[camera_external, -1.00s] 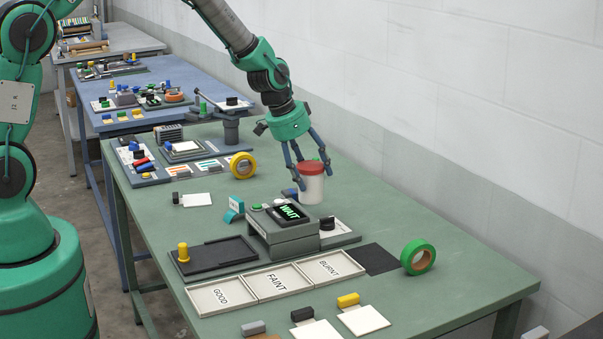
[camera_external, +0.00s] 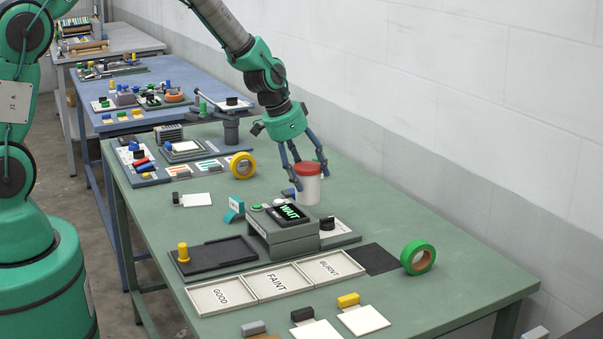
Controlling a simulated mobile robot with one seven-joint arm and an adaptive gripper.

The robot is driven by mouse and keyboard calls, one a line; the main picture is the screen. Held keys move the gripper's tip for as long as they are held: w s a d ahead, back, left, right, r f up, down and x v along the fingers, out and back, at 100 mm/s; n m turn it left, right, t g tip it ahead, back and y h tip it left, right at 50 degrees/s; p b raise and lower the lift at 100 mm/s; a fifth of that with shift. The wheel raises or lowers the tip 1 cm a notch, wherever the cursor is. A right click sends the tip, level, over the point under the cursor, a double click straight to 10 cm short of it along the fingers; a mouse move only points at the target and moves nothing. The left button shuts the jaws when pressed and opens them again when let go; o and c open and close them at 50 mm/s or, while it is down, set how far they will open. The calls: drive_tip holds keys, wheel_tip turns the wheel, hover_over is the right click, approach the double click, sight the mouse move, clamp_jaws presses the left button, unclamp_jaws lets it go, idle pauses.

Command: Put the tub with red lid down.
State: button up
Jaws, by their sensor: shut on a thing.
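The tub with red lid (camera_external: 309,188) is a white cylinder with a red top, upright behind the grey press with the lit display. My gripper (camera_external: 310,180) is above it, with its fingers reaching down around the red lid, shut on the tub. The tub's lower edge is close to the green table (camera_external: 400,205); I cannot tell whether it touches, as the press partly hides that area.
The grey press (camera_external: 284,230) reads WAIT and stands just in front of the tub. A yellow tape roll (camera_external: 243,165) lies to the left, a green tape roll (camera_external: 418,257) to the right. Trays marked GOOD, FAINT and BURNT (camera_external: 332,266) lie in front. The table right of the tub is clear.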

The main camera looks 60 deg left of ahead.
drive_tip(key=w+d+r+m+h, duration=0.1)
drive_tip(key=w+d+r+m, duration=0.1)
drive_tip(key=w+d, duration=0.5)
drive_tip(key=w+d+r+m+h, duration=0.1)
drive_tip(key=w+d+r+m, duration=0.2)
drive_tip(key=w+d, duration=0.5)
drive_tip(key=d+b, duration=0.1)
drive_tip(key=d, duration=0.4)
drive_tip(key=shift+w+r+m+g, duration=0.15)
drive_tip(key=shift+m+g, duration=0.25)
drive_tip(key=shift+c, duration=0.2)
wheel_tip(320, 180, down, 6)
drive_tip(key=shift+f+b, duration=0.2)
drive_tip(key=shift+b, duration=0.15)
drive_tip(key=shift+f, duration=0.1)
drive_tip(key=shift+a+f+b, duration=0.1)
drive_tip(key=shift+f+b, duration=0.2)
drive_tip(key=shift+f, duration=1.45)
